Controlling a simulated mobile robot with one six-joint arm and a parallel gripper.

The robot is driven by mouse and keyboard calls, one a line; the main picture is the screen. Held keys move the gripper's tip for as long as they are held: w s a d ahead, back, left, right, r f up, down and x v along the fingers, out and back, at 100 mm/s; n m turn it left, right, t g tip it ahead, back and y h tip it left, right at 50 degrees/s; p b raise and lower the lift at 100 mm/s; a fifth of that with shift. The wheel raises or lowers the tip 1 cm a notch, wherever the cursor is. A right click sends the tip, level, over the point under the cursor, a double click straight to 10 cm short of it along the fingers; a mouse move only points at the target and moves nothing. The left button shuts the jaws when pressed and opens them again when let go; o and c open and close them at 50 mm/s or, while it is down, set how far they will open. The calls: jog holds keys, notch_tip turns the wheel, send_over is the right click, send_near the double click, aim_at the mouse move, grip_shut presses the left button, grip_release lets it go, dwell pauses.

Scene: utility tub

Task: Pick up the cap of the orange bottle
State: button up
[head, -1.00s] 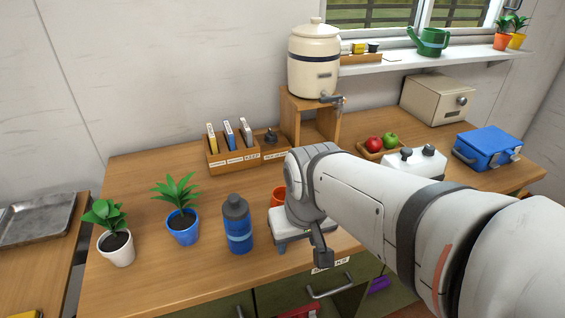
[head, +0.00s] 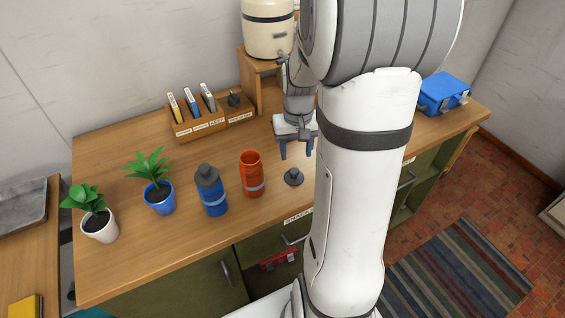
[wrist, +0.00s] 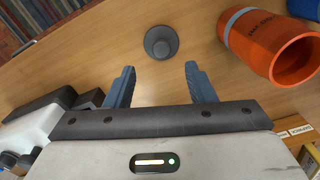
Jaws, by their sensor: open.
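The orange bottle (head: 251,174) stands upright and uncapped on the wooden table, to the right of the blue bottle (head: 211,190). A dark grey cap (head: 293,177) lies on the table just right of the orange bottle. My gripper (head: 296,150) is open and empty above the table, behind the cap in the head view. In the wrist view the cap (wrist: 161,42) lies beyond my open blue fingers (wrist: 159,84), roughly centred between them and apart from them. The orange bottle (wrist: 268,42) is to its right there, its open mouth showing.
Plants in a blue pot (head: 160,198) and a white pot (head: 100,226) stand at the left. A wooden organizer (head: 200,128) and a cream dispenser (head: 268,28) are at the back. A blue box (head: 443,93) stands at the right. The table's front edge lies close to the cap.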

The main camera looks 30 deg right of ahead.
aim_at(294, 170)
notch_tip(294, 170, down, 8)
jog(key=shift+a+r+p, duration=0.1)
jog(key=shift+r+p, duration=0.05)
jog(key=shift+p, duration=0.45)
jog(key=c, duration=1.1)
